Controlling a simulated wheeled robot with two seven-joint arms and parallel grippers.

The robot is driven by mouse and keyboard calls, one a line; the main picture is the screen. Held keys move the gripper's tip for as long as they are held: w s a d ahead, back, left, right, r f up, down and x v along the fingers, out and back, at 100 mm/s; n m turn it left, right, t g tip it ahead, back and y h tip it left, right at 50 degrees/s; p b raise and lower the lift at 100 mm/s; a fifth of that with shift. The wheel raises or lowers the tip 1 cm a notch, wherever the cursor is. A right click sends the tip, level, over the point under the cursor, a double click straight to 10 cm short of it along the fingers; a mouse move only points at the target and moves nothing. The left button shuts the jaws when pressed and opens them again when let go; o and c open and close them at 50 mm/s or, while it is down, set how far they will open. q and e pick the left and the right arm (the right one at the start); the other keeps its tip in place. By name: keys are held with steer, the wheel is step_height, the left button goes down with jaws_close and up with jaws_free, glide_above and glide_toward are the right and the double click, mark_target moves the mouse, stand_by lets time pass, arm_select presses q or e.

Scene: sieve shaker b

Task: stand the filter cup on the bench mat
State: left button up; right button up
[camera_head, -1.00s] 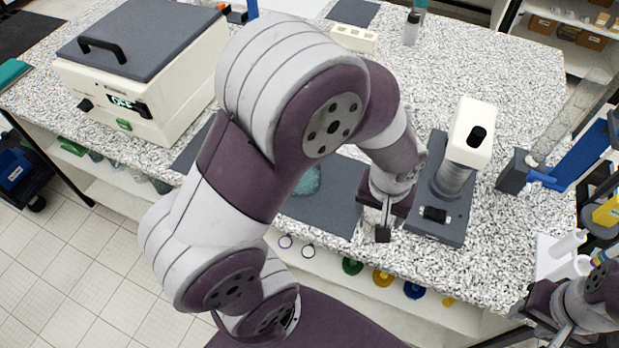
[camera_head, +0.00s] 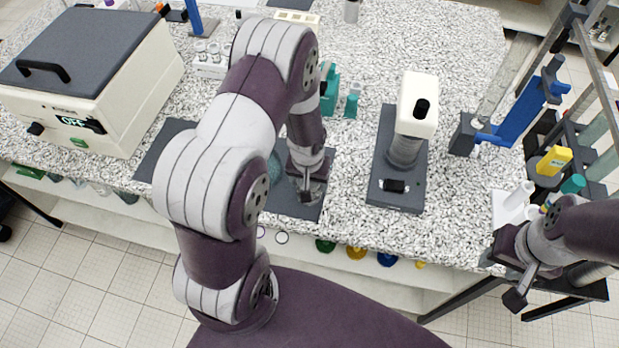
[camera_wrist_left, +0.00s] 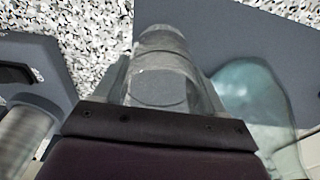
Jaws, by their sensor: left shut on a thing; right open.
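The filter cup (camera_wrist_left: 165,65), a grey, partly see-through cylinder, sits between the fingers of my left gripper (camera_wrist_left: 165,90) in the left wrist view. My left gripper (camera_head: 311,192) is shut on it. In the head view my gripper and arm largely hide the cup. The dark grey bench mat (camera_head: 290,206) lies under and beside this gripper; it also shows in the left wrist view (camera_wrist_left: 270,35). I cannot tell whether the cup touches the mat. My right gripper (camera_head: 503,280) is open at the lower right, by the bench's front edge.
A pale teal, see-through object (camera_wrist_left: 255,95) lies on the mat beside the held cup. A white-headed device on a dark base (camera_head: 378,195) stands right of the mat. A boxy machine (camera_head: 85,85) stands at left. A blue stand (camera_head: 520,110) is at right.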

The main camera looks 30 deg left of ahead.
arm_select(q)
steer(key=shift+f, duration=0.1)
steer(key=o, duration=1.1)
steer(key=shift+c, duration=0.2)
steer(key=shift+r, duration=0.35)
step_height(320, 180, up, 11)
steer(key=s+b, duration=0.2)
steer(key=s+d+r+m, duration=0.3)
steer(key=s+d+r, duration=0.1)
steer(key=s, duration=0.3)
steer(key=shift+s+d+r, duration=0.25)
steer(key=shift+s+d, duration=0.1)
steer(key=shift+d, duration=0.1)
